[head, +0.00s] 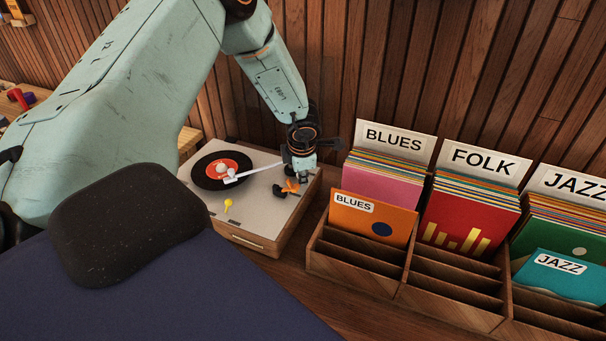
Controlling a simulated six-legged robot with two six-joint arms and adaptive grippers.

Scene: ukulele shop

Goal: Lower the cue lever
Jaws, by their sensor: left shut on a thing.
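The record player (255,229) stands on the wooden counter, with a black record with a red label (219,168) on its platter. The white tonearm (255,170) reaches left over the record; I cannot tell whether its tip touches it. My left gripper (287,189) points down at the right side of the deck, below the tonearm's base. It is shut on a small part there, which looks like the cue lever; the fingers mostly hide it, so its angle is unclear. My right gripper is out of view.
Wooden record bins with BLUES (393,140), FOLK (483,161) and JAZZ (576,183) cards stand close to the right of the player. A slatted wood wall rises behind. A dark padded shape (130,224) fills the near left. A strip of counter (297,292) in front is clear.

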